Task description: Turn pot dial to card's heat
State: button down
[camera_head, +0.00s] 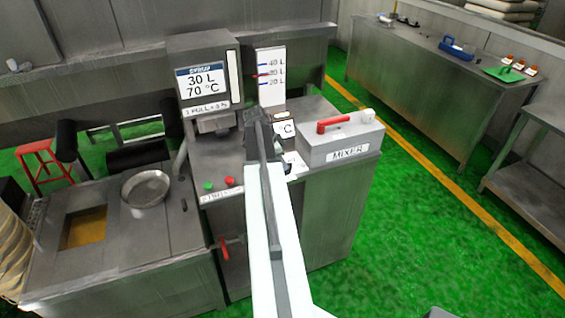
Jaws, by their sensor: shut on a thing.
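The card (201,83) on the grey machine reads 30 L and 70 °C under a blue heading. My gripper (262,128) is at the machine's front, beside a white °C label (287,129). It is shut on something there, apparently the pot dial. My own arm and gripper cover the dial, so its pointer and setting cannot be read. A white plate (296,164) with dark marks shows partly to the right of my arm.
A level gauge (271,76) marked in litres stands behind my gripper. A MIXER box (341,140) with a red handle (335,123) is close on the right. Green and red buttons (229,181) and a red valve (226,248) are on the left. Green floor lies right.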

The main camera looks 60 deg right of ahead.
jog(key=shift+s+d, duration=0.1)
jog(key=shift+s, duration=0.1)
jog(key=c, duration=1.4)
grip_release()
jog(key=shift+o, duration=0.2)
jog(key=shift+w, duration=0.1)
jog(key=p+v, duration=0.7)
jog(key=shift+r, duration=0.35)
